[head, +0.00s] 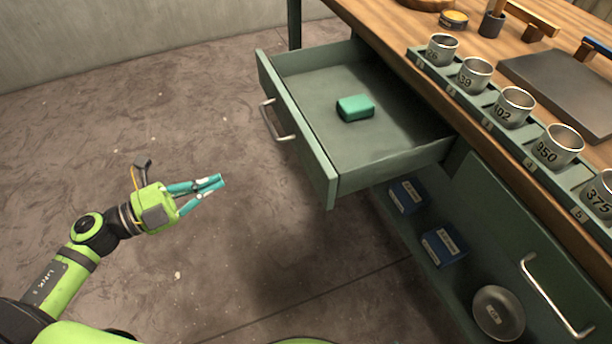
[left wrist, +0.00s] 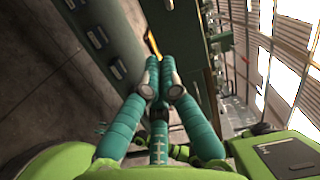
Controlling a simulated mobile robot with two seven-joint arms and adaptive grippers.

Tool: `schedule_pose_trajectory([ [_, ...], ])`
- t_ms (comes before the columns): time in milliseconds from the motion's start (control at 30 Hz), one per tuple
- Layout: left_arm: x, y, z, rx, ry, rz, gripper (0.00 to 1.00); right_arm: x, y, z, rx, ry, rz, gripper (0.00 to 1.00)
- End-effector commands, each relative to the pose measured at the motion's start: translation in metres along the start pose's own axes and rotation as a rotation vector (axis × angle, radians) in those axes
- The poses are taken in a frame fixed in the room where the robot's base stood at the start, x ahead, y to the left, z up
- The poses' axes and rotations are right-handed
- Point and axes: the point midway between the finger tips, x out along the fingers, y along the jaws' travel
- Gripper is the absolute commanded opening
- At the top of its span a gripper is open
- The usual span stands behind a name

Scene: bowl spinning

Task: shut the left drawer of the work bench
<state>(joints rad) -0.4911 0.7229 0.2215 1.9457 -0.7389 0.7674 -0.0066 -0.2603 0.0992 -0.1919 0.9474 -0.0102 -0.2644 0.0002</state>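The left drawer (head: 292,135) of the green work bench is pulled well out, with a metal bar handle (head: 278,122) on its front. A teal block (head: 355,108) lies inside it. My left gripper (head: 221,181) is in front of the drawer, to the left of and below the handle in the head view, clear of it. Its teal fingers point toward the drawer and meet at the tips, with nothing held. The fingers also converge in the left wrist view (left wrist: 160,62). My right gripper is in neither view.
The wooden bench top (head: 390,38) carries a row of numbered metal cups (head: 475,75) and a dark plate (head: 565,90). Below are blue boxes (head: 443,246), a metal bowl (head: 498,312) and another front with a handle (head: 550,300). The floor before the drawer is clear.

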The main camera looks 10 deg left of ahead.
Motion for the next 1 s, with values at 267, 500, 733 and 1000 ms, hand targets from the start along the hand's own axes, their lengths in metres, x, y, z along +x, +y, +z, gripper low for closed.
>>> schedule_pose_trajectory([
  [267,0.015,-0.012,-0.032,0.110,0.129,0.023,0.00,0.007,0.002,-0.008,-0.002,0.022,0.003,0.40],
  [500,0.059,-0.013,-0.037,0.110,0.128,0.018,0.00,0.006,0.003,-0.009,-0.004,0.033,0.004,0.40],
  [733,0.107,-0.012,-0.042,0.109,0.125,0.018,0.00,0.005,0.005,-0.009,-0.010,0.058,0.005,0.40],
  [1000,0.140,-0.009,-0.046,0.105,0.123,0.021,0.00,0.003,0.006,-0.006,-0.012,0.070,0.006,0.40],
])
